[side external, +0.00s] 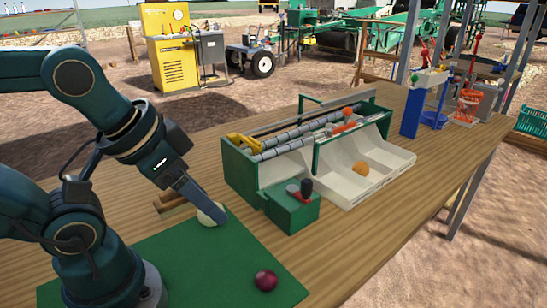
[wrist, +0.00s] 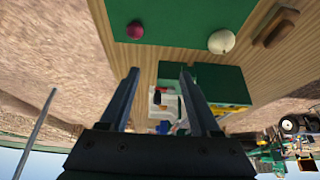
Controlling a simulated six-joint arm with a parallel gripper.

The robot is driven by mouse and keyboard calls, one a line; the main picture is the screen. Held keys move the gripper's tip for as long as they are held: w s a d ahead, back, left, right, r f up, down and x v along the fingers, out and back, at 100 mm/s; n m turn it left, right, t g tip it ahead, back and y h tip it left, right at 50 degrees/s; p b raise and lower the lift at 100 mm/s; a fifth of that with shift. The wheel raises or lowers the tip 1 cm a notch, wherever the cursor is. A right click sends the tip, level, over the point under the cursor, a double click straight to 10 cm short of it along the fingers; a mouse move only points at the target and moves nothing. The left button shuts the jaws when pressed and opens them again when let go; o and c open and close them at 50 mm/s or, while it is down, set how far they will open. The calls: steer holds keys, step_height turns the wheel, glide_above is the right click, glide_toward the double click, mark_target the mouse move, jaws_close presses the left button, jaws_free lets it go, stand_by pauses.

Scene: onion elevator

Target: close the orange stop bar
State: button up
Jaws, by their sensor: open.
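A short orange-red bar (side external: 343,127), which looks like the stop bar, lies across the far part of the green and cream machine (side external: 240,178). An orange ball (side external: 347,112) is just above it; I cannot tell whether the bar is open or closed. My gripper (side external: 207,208) is well to the left of the machine, pointing down by a white onion (side external: 203,218) that it partly covers. In the wrist view my gripper (wrist: 159,75) has its two fingers wide apart with nothing between the tips. The bar cannot be made out there.
A green box with a red lever and black knob (side external: 306,187) stands at the machine's front. A red onion (side external: 265,280) lies on the green mat (side external: 205,275). An orange-brown onion (side external: 361,168) lies in a cream tray. A blue stand (side external: 411,110) is farther right.

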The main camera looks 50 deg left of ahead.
steer(key=shift+w+f, duration=0.1)
steer(key=shift+f, duration=0.1)
stand_by(0.4)
